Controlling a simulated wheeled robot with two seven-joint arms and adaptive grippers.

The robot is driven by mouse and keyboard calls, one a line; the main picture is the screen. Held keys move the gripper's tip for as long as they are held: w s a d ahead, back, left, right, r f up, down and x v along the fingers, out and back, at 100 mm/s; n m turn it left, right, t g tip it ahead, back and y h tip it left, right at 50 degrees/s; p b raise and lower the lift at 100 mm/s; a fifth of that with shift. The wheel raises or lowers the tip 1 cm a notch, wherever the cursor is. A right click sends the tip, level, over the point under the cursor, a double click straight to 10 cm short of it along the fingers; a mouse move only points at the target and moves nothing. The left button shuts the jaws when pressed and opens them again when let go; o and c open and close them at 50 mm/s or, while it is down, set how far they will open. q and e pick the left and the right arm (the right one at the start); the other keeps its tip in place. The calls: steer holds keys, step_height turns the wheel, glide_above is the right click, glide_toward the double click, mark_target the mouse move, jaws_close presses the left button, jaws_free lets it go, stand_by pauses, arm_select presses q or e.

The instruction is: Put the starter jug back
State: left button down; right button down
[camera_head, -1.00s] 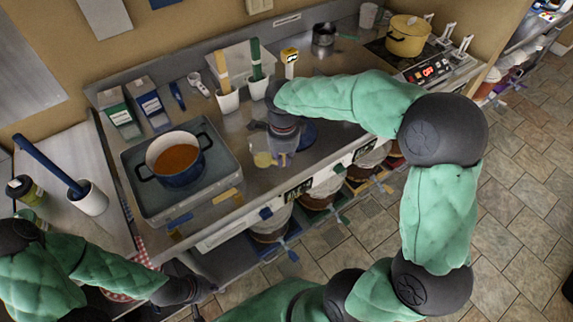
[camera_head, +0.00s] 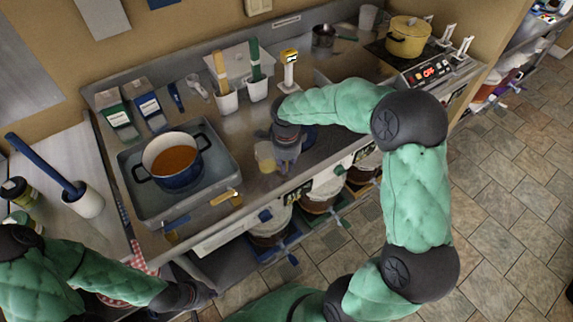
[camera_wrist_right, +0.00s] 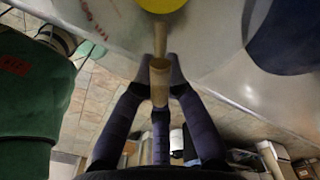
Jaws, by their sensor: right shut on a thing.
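The starter jug (camera_head: 265,157), a small clear jug with pale yellow contents, is at the counter's front part, right of the blue pot. My right gripper (camera_head: 282,158) is at its right side. In the right wrist view my right gripper (camera_wrist_right: 160,75) is shut on the jug's tan handle, with the yellow contents (camera_wrist_right: 162,4) at the top edge. I cannot tell whether the jug's base touches the counter. My left gripper (camera_head: 185,300) is low at the left, by the counter's front; its fingers are unclear.
A blue pot (camera_head: 174,182) of orange-brown liquid stands in a grey tray (camera_head: 225,198). A dark blue round thing (camera_head: 308,136) lies behind my right gripper. White holders (camera_head: 227,103) with handled tools and a white post (camera_head: 289,75) stand behind. Buckets (camera_head: 325,190) sit below the counter.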

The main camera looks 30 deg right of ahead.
steer(key=shift+f, duration=0.1)
steer(key=shift+f, duration=0.1)
steer(key=c, duration=1.3)
jaws_free()
steer(key=shift+r, duration=0.25)
step_height(320, 180, up, 12)
steer(key=p, duration=0.2)
steer(key=shift+p, duration=0.4)
